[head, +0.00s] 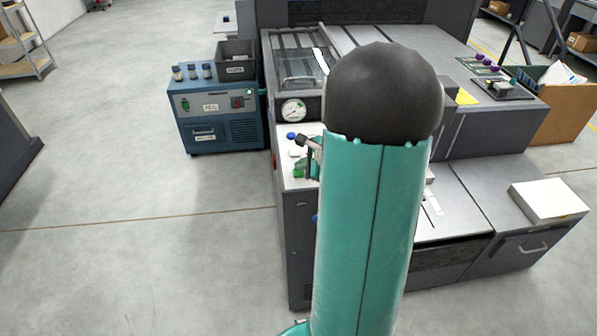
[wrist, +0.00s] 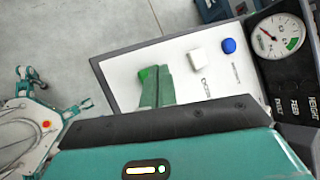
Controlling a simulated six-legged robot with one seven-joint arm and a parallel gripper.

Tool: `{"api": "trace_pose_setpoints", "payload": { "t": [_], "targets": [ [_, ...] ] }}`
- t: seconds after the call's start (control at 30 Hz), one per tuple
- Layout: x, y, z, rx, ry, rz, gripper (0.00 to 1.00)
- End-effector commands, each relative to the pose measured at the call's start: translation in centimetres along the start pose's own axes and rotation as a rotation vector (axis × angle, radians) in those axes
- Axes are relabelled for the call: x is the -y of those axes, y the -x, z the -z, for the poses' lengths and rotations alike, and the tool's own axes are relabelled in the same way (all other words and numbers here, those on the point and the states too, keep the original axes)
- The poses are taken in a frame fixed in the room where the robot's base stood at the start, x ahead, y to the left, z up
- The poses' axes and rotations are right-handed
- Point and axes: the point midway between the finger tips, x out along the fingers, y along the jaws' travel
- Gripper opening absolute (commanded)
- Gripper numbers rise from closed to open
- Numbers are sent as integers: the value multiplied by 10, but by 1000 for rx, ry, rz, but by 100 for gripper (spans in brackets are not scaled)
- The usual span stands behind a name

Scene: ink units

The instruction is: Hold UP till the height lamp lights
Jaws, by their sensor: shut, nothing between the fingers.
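The control panel (wrist: 122,71) is a white plate on the grey machine. The black lamp strip (wrist: 287,97) reads HEIGHT and FEED; no lamp there looks lit.
In the head view my arm hides much of the machine (head: 405,45). A blue cabinet (head: 222,135) with a dark bin (head: 235,62) stands to the left. A white paper stack (head: 548,201) lies at right.

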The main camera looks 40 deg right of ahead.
Motion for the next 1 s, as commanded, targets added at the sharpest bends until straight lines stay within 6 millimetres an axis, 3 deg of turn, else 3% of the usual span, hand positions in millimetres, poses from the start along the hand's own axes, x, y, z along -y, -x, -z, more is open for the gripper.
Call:
{"api": "trace_pose_setpoints", "payload": {
  "t": [1.0],
  "targets": [
    [-4,-6,4,0,-1,-1,0]
  ]
}}
